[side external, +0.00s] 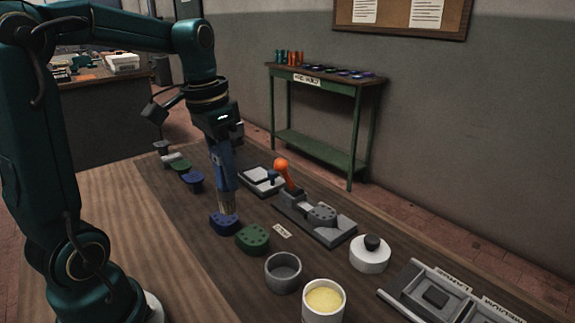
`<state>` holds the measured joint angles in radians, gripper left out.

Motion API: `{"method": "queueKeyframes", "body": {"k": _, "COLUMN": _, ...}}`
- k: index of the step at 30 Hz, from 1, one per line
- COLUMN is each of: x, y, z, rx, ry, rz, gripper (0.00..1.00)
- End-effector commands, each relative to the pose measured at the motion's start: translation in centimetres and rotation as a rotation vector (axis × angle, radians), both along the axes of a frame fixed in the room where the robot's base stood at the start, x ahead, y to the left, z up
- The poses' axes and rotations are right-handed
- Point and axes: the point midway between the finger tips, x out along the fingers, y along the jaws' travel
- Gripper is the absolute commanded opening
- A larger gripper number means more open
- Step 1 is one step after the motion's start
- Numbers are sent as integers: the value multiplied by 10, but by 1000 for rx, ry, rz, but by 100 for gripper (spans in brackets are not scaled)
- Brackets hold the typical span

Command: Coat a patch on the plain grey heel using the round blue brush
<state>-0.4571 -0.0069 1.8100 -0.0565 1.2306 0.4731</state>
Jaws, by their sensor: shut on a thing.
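My gripper (220,136) points down and is shut on the handle of a blue brush (226,172). I cannot tell whether the brush is round.
A green block (252,239), a grey cup (283,272) and a white tub with yellow contents (323,299) stand in front. A white pot with a black knob (369,254) and a grey tray (435,296) are at right. The press's orange-knobbed lever (283,168) stands up behind.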

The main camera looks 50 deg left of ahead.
Motion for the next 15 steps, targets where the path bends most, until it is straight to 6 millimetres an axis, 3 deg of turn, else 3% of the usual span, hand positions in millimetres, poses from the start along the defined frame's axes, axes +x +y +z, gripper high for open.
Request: {"method": "queueKeyframes", "body": {"k": 15, "x": 3, "y": 1, "z": 4, "rx": 4, "ry": -9, "rz": 2, "gripper": 0}}
